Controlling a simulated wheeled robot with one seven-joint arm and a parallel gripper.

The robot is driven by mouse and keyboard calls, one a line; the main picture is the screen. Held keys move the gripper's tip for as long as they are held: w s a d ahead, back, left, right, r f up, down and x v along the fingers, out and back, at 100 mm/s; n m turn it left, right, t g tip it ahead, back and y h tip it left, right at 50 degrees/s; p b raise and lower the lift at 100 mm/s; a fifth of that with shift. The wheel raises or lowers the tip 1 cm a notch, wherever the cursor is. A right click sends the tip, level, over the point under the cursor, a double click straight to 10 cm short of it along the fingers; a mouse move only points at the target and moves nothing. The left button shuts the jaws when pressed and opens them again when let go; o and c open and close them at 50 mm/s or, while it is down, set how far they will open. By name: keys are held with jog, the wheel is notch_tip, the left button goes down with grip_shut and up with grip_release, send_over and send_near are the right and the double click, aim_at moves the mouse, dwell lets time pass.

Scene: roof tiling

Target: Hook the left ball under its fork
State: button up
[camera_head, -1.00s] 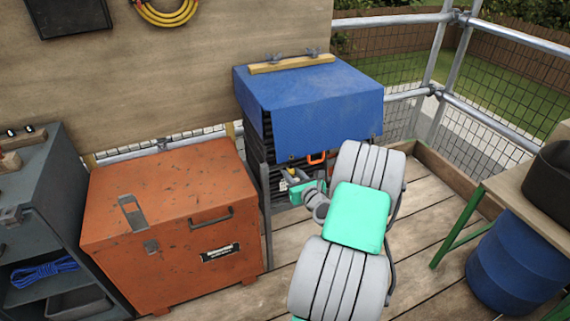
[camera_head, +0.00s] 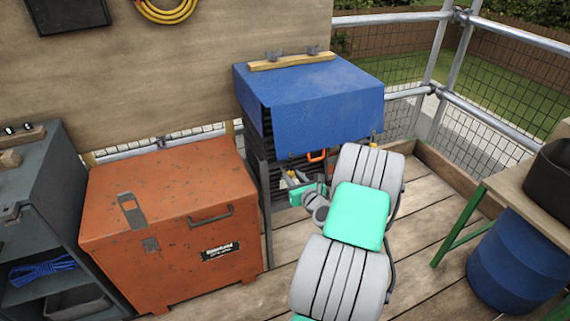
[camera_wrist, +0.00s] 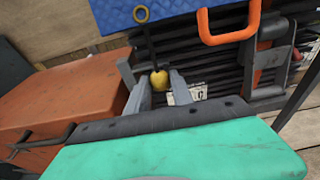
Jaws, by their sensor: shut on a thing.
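The left ball (camera_wrist: 159,80) is small and yellow. It hangs on a black cord from a brass eyelet (camera_wrist: 141,14) in the lower edge of the blue cover (camera_head: 318,105). My gripper (camera_wrist: 160,88) is shut on the ball, one grey finger on each side, in front of the dark stack under the cover. The cord runs up from the ball to the eyelet. In the head view my gripper (camera_head: 291,178) is small and partly hidden by my own wrist. A grey metal bracket (camera_wrist: 126,72) stands just left of the fingers; I cannot tell whether it is the fork.
An orange handle (camera_wrist: 235,25) sticks out to the right of the ball. An orange chest (camera_head: 165,225) stands close on the left. A bench (camera_head: 520,200) and a blue barrel (camera_head: 520,260) are at the right. Bare floorboards lie between.

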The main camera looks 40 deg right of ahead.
notch_tip(320, 180, down, 6)
jog(key=b, duration=0.3)
jog(key=shift+s+a+r, duration=0.1)
jog(key=shift+r, duration=0.15)
dwell(0.3)
dwell(0.4)
jog(key=shift+r+p+x, duration=0.15)
jog(key=shift+p+x, duration=0.1)
jog(key=shift+x, duration=0.95)
jog(key=shift+r+p+x, duration=0.2)
jog(key=shift+x, duration=1)
